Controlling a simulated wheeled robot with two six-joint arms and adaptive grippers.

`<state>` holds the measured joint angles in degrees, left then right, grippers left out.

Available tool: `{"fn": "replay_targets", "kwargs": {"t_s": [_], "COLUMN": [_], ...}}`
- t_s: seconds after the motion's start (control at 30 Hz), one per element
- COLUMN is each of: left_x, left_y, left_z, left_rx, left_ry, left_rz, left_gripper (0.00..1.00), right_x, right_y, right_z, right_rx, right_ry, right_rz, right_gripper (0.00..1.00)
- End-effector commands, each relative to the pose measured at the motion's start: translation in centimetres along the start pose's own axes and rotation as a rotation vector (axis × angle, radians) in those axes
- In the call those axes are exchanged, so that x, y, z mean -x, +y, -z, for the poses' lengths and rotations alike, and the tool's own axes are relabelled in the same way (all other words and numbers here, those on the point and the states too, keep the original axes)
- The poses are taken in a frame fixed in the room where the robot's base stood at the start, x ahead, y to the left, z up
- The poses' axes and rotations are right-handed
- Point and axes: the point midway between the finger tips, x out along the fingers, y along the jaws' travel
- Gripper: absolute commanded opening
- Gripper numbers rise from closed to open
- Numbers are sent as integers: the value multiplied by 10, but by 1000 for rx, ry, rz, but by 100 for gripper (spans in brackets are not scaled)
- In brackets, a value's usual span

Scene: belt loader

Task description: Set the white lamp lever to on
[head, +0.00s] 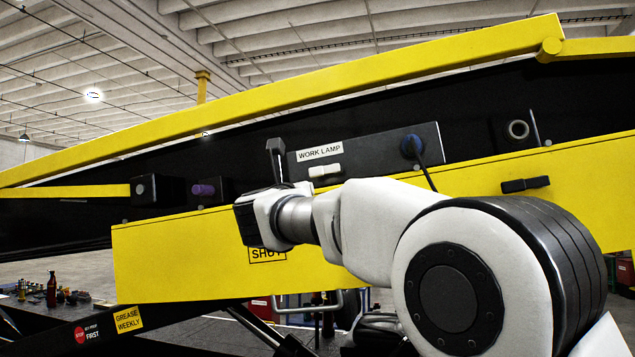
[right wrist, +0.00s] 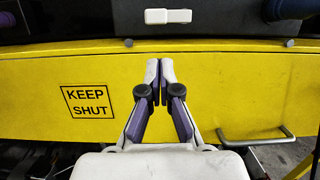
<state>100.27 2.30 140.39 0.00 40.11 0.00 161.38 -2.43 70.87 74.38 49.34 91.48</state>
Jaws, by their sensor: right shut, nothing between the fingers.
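The white lamp lever (head: 325,171) sits on a dark panel (head: 385,156) just under the WORK LAMP label (head: 319,152). It looks like a short white bar lying level. It also shows at the top of the right wrist view (right wrist: 168,16). My right gripper (right wrist: 160,64) is shut and empty, its fingertips together in front of the yellow panel, below the lever in that picture and apart from it. In the head view my wrist hides its fingers. My left gripper is not in view. No on or off marking is readable.
A blue round plug (head: 411,146) with a black cable is right of the lever. A purple knob (head: 203,190) is to the left. The yellow panel (head: 165,250) carries a KEEP SHUT label (right wrist: 89,103) and a metal handle (right wrist: 256,136). A black latch (head: 525,185) is at right.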

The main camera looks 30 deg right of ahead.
Motion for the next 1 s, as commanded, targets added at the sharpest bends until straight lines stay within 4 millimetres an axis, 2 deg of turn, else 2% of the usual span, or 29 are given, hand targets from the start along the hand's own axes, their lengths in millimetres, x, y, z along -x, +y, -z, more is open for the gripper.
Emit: {"fn": "replay_targets", "kwargs": {"t_s": [0.07,0.3,0.43,0.57,0.8,1.0], "left_x": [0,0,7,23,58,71], "left_y": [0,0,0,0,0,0], "left_z": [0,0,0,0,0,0], "left_rx": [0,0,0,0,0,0], "left_ry": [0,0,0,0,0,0], "left_rz": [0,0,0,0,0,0], "left_gripper": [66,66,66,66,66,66], "right_x": [1,0,-8,-28,-77,-98], "right_y": [-3,-3,-3,-4,-4,-3], "right_z": [-5,-4,-6,-9,-9,-6], "right_rx": [-29,-25,-23,-21,-20,-20], "right_ry": [-1,-1,1,2,2,0], "right_rz": [4,3,3,3,3,2], "right_gripper": [0,0,0,0,0,0]}}
